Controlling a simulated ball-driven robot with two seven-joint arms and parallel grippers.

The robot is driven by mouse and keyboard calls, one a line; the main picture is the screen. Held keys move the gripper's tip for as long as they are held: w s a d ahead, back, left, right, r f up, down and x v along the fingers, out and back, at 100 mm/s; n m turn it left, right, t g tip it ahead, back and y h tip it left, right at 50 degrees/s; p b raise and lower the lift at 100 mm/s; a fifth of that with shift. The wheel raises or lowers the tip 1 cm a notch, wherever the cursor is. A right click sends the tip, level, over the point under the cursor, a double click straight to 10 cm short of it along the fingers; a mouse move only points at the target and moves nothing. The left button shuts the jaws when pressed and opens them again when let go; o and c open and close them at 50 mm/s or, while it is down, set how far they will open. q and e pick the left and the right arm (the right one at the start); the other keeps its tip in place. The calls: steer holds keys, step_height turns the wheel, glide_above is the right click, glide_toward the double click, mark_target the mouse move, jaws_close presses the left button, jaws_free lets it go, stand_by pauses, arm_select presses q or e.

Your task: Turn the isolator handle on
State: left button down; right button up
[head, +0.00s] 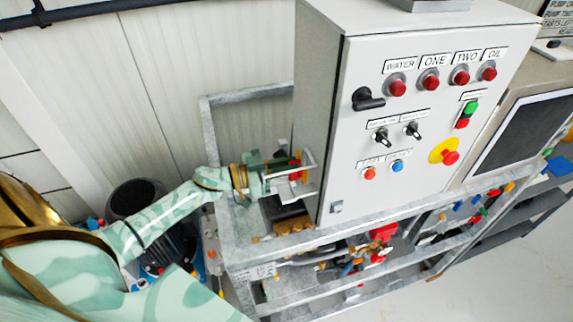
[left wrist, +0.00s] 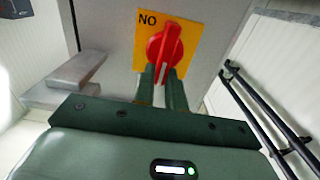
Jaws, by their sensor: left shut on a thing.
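The isolator handle (left wrist: 164,44) is a red rotary knob on a yellow plate (left wrist: 190,32) on the left side wall of the grey control cabinet (head: 420,180). Letters reading "NO" show at the plate's upper left in the left wrist view. The handle's grip points up and slightly right there, with a white mark near its lower end. My left gripper (left wrist: 162,76) is shut on the lower end of the handle, one dark green finger on each side. In the head view my left gripper (head: 297,172) is at the cabinet's side and mostly hides the handle. My right gripper is not in view.
The cabinet front carries red lamps (head: 397,87), a black switch (head: 367,99) and an emergency stop (head: 449,157). A grey metal frame (head: 232,252) with pipes and valves runs below and around it. A dark motor (head: 135,198) stands at the left.

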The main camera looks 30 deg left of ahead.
mark_target(304, 177)
arm_select(q)
steer(key=m+b, duration=0.1)
steer(key=m, duration=0.3)
steer(key=s+d+f+m+b, duration=0.1)
steer(key=m, duration=0.4)
steer(key=f+m+b, duration=0.1)
steer(key=m+b, duration=0.1)
steer(key=m, duration=0.2)
steer(key=shift+s+d+m, duration=0.25)
steer(key=shift+d+m, duration=0.1)
steer(key=shift+m, duration=0.05)
steer(key=shift+f+m+b, duration=0.2)
steer(key=shift+m+b, duration=0.4)
steer(key=shift+m, duration=0.35)
steer(key=shift+f+m+b, duration=0.15)
steer(key=shift+m+b, duration=0.45)
steer(key=shift+m, duration=0.35)
steer(key=c, duration=1.4)
jaws_free()
steer(key=shift+c, duration=0.2)
